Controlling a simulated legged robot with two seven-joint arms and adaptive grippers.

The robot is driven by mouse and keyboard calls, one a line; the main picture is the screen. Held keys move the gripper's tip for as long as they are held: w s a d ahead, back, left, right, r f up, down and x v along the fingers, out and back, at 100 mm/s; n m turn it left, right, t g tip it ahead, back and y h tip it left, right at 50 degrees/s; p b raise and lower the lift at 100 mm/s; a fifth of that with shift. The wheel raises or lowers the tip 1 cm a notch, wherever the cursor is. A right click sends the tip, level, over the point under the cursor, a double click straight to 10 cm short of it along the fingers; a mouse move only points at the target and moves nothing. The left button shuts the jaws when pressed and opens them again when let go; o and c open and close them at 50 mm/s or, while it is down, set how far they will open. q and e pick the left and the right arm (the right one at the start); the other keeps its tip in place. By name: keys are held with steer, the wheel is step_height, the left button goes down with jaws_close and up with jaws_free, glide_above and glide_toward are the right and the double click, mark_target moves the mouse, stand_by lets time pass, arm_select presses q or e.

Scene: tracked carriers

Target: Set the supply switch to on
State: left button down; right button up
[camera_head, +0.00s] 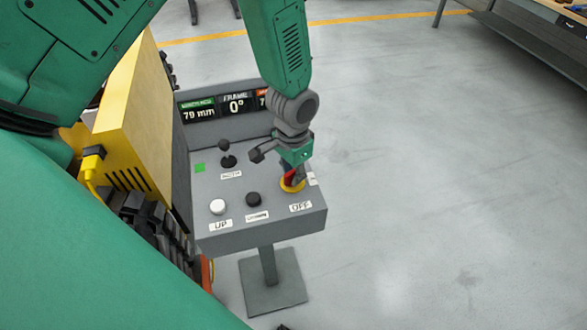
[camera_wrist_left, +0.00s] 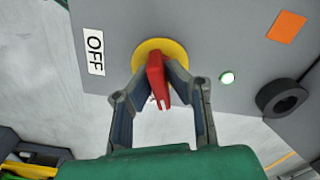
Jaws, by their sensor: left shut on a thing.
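The supply switch is a red handle (camera_wrist_left: 156,80) on a round yellow plate (camera_wrist_left: 172,50) on the grey control box. In the head view the yellow plate (camera_head: 291,186) shows at the box's right side, mostly hidden by my gripper. My left gripper (camera_head: 297,172) comes down over it from above. In the left wrist view the fingers of my left gripper (camera_wrist_left: 160,88) are closed on the red handle from both sides. An OFF label (camera_wrist_left: 95,52) is beside the plate; it also shows in the head view (camera_head: 300,206). My right gripper is not in view.
The control box (camera_head: 262,238) stands on a post with a square foot. It bears a white UP button (camera_head: 217,207), a black button (camera_head: 253,199), a small joystick (camera_head: 228,160) and a display (camera_head: 236,105). A yellow machine (camera_head: 130,125) is close on the left. Floor on the right is clear.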

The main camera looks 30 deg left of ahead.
mark_target(293, 170)
arm_select(q)
steer(key=shift+m+p, duration=0.75)
steer(key=shift+m, duration=1.45)
steer(key=c, duration=1.6)
jaws_free()
steer(key=shift+r, duration=0.2)
step_height(293, 170, up, 11)
steer(key=shift+r, duration=0.2)
steer(key=shift+w, duration=0.1)
